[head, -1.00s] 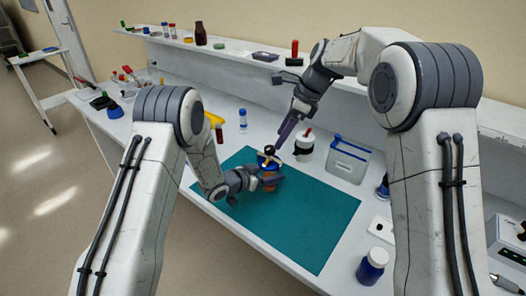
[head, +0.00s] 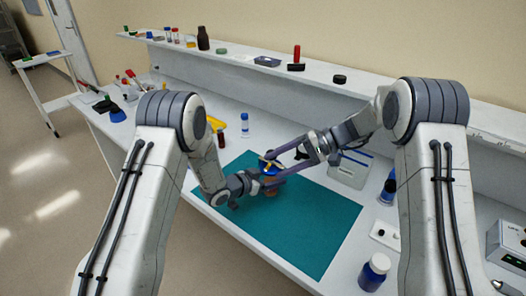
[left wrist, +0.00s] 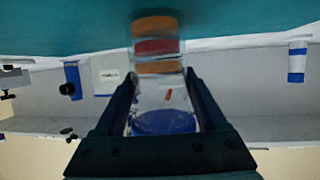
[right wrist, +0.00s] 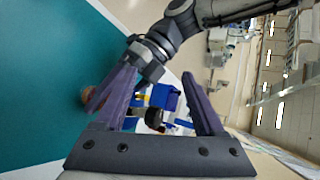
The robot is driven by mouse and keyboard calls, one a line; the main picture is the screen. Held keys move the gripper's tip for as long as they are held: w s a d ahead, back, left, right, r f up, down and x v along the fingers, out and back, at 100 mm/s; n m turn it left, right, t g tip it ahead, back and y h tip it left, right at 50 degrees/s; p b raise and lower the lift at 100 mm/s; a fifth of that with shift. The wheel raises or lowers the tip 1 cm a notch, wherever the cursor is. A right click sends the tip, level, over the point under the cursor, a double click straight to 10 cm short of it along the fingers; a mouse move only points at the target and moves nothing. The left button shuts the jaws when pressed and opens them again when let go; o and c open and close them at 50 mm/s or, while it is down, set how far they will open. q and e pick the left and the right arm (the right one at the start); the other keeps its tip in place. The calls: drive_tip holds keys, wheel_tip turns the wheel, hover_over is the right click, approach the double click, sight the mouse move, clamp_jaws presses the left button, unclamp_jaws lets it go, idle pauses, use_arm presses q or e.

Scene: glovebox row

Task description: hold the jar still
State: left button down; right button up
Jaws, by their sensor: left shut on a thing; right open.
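The jar (head: 271,190) stands above the teal mat (head: 320,215), with a blue lid (head: 268,170) and a yellow piece on top. My left gripper (left wrist: 160,88) is shut on the jar; in the left wrist view the clear jar body (left wrist: 160,92) lies between the fingers, with orange and red bands beyond and the blue lid (left wrist: 163,122) nearer the palm. My right gripper (right wrist: 158,75) is open, its fingers spread either side of the blue lid, which shows between them in the right wrist view (right wrist: 163,97). Whether those fingers touch the lid is unclear.
A grey-white bin (head: 350,170) stands behind the right arm. Blue bottles (head: 387,190) (head: 373,271) stand at the right. A small blue-capped vial (head: 245,125) and a dark red bottle (head: 221,138) stand behind the mat. The mat's right part is clear.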

sight(262, 159)
drive_tip(key=w+d+f+n+t+y, duration=0.2)
drive_tip(key=w+d+n+t+y, duration=0.35)
drive_tip(key=n, duration=0.95)
drive_tip(key=shift+t+h, duration=0.35)
drive_tip(key=shift+t, duration=0.5)
drive_tip(key=x, duration=0.7)
drive_tip(key=s+x, duration=0.1)
drive_tip(key=x, duration=0.2)
drive_tip(key=shift+w+a, duration=0.1)
drive_tip(key=shift+a, duration=0.45)
clamp_jaws()
drive_tip(key=shift+r+m+t+h, duration=0.15)
drive_tip(key=shift+m+t+h, duration=0.2)
drive_tip(key=shift+t, duration=0.25)
